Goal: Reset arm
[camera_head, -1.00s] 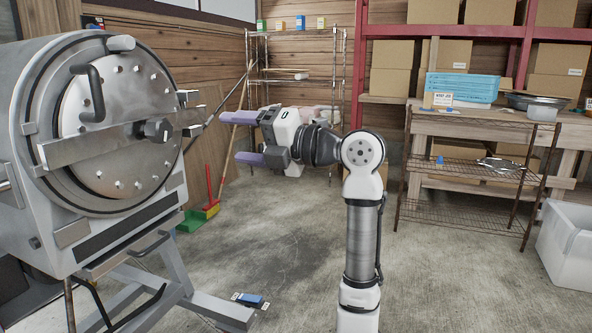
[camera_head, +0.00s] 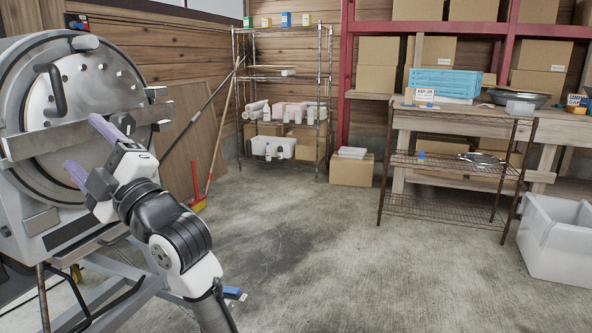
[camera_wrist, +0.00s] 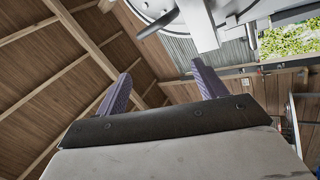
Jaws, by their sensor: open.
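My gripper (camera_head: 90,152) is open and empty at the left of the head view. Its two purple fingers point up and left, in front of the round metal door of a large steel vessel (camera_head: 62,222). I cannot tell whether they touch the door. In the wrist view my gripper (camera_wrist: 163,80) shows both fingers spread wide, with nothing between them. Part of the vessel's door (camera_wrist: 155,8) shows at the top of the wrist view, with the wooden ceiling behind the fingers.
A wire shelf rack (camera_head: 283,76) stands at the back wall. A brown wire rack (camera_head: 447,209) and a wooden workbench (camera_head: 404,125) are at the right, with a white bin (camera_head: 560,243) in front. A blue object (camera_head: 232,292) lies on the floor. The middle floor is clear.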

